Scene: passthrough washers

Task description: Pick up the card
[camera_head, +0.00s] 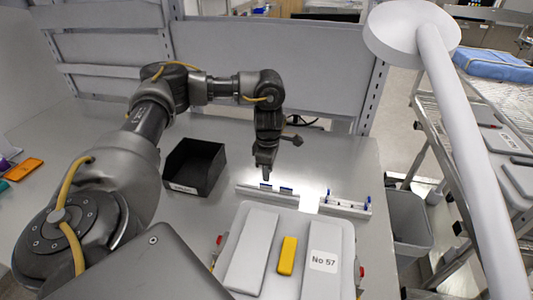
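A white card marked "No 57" (323,262) lies face up on the right part of a light grey tray or case (283,213) at the front of the table. My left gripper (264,172) points down over the table, behind the case and away from the card. Its fingertips are small and dark, and I cannot tell if they are open or shut. I see nothing clearly held in it. My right gripper is out of view.
A yellow block (287,255) lies left of the card. White rails with blue parts (345,206) stand behind the case. A black bin (194,166) is at left, and orange (23,169) items lie farther left. A white lamp-like post (465,150) rises at right.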

